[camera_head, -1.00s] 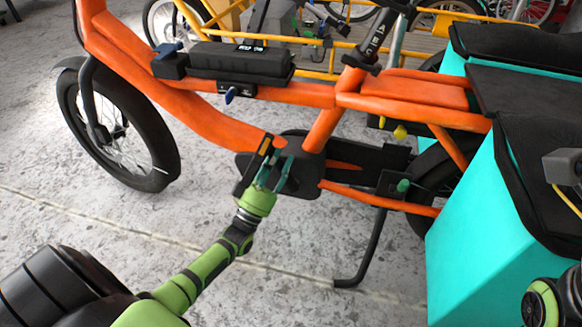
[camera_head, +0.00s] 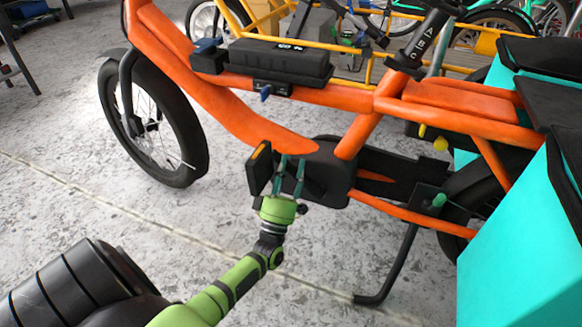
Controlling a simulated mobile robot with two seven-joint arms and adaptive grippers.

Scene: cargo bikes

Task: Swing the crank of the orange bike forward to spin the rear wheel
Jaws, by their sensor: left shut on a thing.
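The orange bike (camera_head: 345,96) stands in front of me, front wheel (camera_head: 160,125) to the left. Its crank sits at the dark drive housing (camera_head: 330,172) low on the frame. A black pedal with an orange reflector (camera_head: 259,170) stands beside my left gripper. My left gripper (camera_head: 289,172), with teal fingers on a green wrist, is shut on the crank next to the pedal; the fingers hide most of the crank arm. The rear wheel (camera_head: 462,196) shows only partly, behind the chain cover and teal bag. My right gripper is out of view.
A teal bag (camera_head: 515,245) with black flaps fills the right side. A black kickstand (camera_head: 392,272) reaches the floor right of my left arm. A yellow bike (camera_head: 375,62) stands behind.

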